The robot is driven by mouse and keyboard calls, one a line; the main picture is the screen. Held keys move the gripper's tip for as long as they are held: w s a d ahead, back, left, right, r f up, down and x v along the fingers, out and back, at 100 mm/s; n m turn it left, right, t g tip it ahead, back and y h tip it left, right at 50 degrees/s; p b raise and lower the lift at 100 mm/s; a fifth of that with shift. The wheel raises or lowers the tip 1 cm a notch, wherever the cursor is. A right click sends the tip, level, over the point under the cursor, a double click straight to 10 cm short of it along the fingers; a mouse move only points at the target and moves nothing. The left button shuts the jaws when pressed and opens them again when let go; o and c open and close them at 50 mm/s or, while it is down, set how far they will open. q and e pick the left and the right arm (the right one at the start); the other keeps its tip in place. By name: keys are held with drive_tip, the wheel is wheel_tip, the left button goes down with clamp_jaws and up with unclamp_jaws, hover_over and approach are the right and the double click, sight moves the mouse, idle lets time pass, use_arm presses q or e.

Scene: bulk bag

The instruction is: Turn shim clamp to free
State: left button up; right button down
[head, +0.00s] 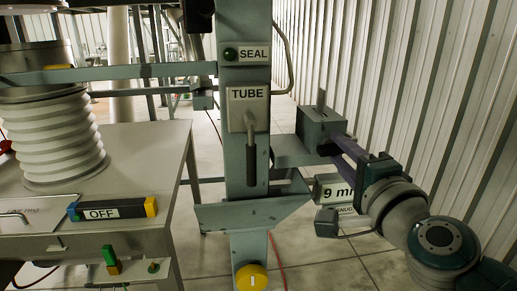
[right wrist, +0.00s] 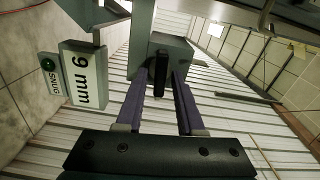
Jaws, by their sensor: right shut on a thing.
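The shim clamp is a grey block (head: 318,125) right of the post, with a short lever upright on top in the head view. In the right wrist view the block (right wrist: 170,45) has a black lever (right wrist: 159,78) facing me. My right gripper (head: 338,146), with purple fingers, reaches the block from the lower right. In the right wrist view its fingers (right wrist: 160,84) lie on either side of the black lever, shut on it; the exact contact is hard to see. A "9 mm" sign (right wrist: 83,75) and a "SNUG" label with a green lamp (right wrist: 50,73) are beside it.
The grey post (head: 245,180) carries SEAL (head: 245,53) and TUBE (head: 248,95) plates, a black-gripped handle and a yellow knob (head: 251,279). A corrugated wall stands at right.

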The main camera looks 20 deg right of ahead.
drive_tip(key=shift+m, duration=0.5)
drive_tip(key=c, duration=0.8)
unclamp_jaws()
drive_tip(key=shift+c, duration=0.2)
drive_tip(key=b+v, duration=0.2)
drive_tip(key=v, duration=0.8)
